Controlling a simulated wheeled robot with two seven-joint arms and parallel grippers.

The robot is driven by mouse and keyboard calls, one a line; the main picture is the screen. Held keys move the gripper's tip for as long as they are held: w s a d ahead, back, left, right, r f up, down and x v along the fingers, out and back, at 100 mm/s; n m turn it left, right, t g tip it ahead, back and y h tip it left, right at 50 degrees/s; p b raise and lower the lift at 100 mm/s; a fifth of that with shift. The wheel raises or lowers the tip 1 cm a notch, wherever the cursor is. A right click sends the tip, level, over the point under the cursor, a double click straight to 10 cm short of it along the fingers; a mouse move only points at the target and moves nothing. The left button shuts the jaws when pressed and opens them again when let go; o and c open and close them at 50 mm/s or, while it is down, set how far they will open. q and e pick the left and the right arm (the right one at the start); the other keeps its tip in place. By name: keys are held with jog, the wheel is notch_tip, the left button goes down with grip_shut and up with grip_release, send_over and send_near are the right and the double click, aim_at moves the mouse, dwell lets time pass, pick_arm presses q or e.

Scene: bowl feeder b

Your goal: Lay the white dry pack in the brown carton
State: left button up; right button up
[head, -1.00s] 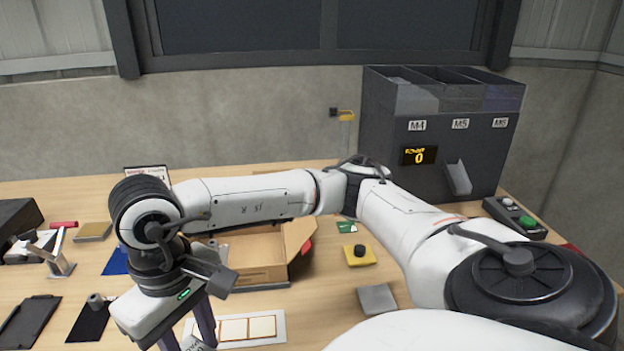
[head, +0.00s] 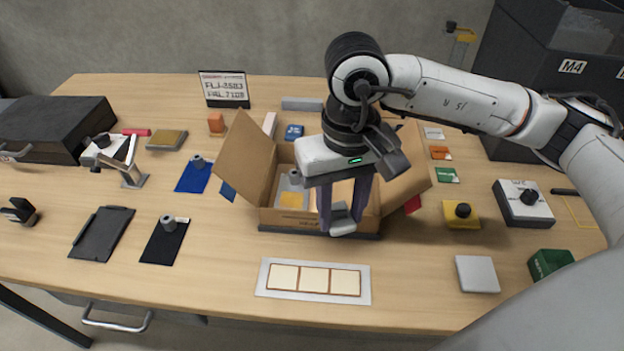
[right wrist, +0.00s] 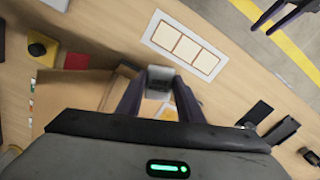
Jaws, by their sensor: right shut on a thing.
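The white dry pack (head: 342,220) is a small pale packet with dark print, also in the right wrist view (right wrist: 160,78). My right gripper (head: 341,208) is shut on it, fingers pointing down, over the near side of the brown carton (head: 290,218). The carton stands open on a dark base, flaps spread left and right. Inside show a grey item with a knob (head: 294,181) and a yellow-orange item (head: 291,200); my gripper hides part of the interior. My left gripper (right wrist: 262,22) shows at the right wrist view's top corner, fingers apart and empty.
A white card with three cream squares (head: 314,281) lies in front of the carton. A yellow block with a black knob (head: 461,214) and a light grey square (head: 477,274) lie to the right. A black pad (head: 164,243) lies to the left.

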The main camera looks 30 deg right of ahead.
jog(key=m, duration=0.1)
jog(key=w+m, duration=0.1)
jog(key=m, duration=0.1)
jog(key=w+d+m+b, duration=0.1)
jog(key=m, duration=0.1)
jog(key=shift+w+d+f, duration=0.1)
jog(key=shift+w, duration=0.15)
jog(key=m, duration=0.2)
jog(key=d+m, duration=0.1)
jog(key=m, duration=0.1)
jog(key=w+m, duration=0.1)
jog(key=m, duration=0.1)
jog(key=shift+w+d+r+b, duration=0.1)
jog(key=shift+d+r+b, duration=0.1)
jog(key=shift+b, duration=0.15)
jog(key=w+d+m, duration=0.1)
jog(key=w+m, duration=0.1)
jog(key=m, duration=0.4)
jog(key=m+b, duration=0.4)
jog(key=m, duration=1.9)
send_near(350, 195)
notch_tip(350, 195, down, 6)
jog(key=shift+f, duration=0.1)
pick_arm(q)
jog(key=f, duration=0.2)
jog(key=d+f, duration=0.1)
jog(key=f, duration=0.1)
jog(key=shift+f, duration=0.15)
